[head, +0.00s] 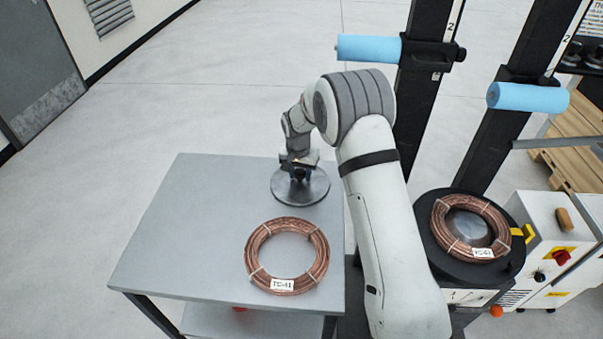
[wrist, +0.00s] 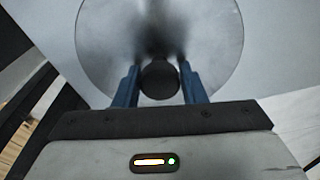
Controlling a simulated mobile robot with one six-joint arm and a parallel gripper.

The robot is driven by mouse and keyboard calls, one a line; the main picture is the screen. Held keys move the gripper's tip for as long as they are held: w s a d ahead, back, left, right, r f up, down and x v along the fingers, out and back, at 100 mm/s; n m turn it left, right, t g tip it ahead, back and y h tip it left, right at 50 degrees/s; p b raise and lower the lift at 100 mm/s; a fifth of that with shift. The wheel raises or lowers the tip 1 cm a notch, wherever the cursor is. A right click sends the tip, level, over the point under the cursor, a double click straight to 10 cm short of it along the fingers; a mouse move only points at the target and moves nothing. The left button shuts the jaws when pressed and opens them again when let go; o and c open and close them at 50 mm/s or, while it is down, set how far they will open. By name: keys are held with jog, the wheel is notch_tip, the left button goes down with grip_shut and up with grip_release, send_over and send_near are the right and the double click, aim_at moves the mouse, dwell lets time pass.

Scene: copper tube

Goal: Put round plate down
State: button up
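The round plate (head: 302,194) is a grey metal disc with a dark central knob, at the back right of the grey table (head: 185,235). It lies flat on the table or just above it; I cannot tell if it touches. My gripper (head: 297,172) is over the plate's middle. In the wrist view its blue fingers (wrist: 160,75) are on both sides of the dark knob and appear closed on it, with the round plate (wrist: 105,45) spread out behind. The fingertips are small and partly hidden in the head view.
A copper tube coil (head: 253,262) lies at the table's front right. Another coil (head: 440,225) lies on a black round stand (head: 430,195) at the right. Black posts with blue rollers (head: 370,48) (head: 527,97) rise behind. The table's left half is clear.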

aim_at(299, 175)
jog(key=o, duration=0.3)
jog(key=shift+o, duration=0.2)
notch_tip(299, 175, up, 12)
jog(key=s, duration=0.1)
jog(key=shift+s+r+b, duration=0.15)
jog(key=shift+s+b, duration=0.05)
jog(key=shift+b, duration=0.15)
jog(key=s+d+r+n, duration=0.1)
jog(key=s+d+r, duration=0.5)
jog(key=s, duration=0.2)
jog(key=s+d+r, duration=0.5)
jog(key=s+d, duration=0.2)
jog(key=s, duration=0.1)
jog(key=s+d, duration=0.3)
jog(key=s, duration=0.6)
jog(key=s+d+f+n+t, duration=0.1)
jog(key=s+d, duration=0.2)
jog(key=s, duration=0.6)
jog(key=shift+s+d+n, duration=0.25)
jog(key=shift+s+n, duration=0.05)
jog(key=shift+s, duration=0.1)
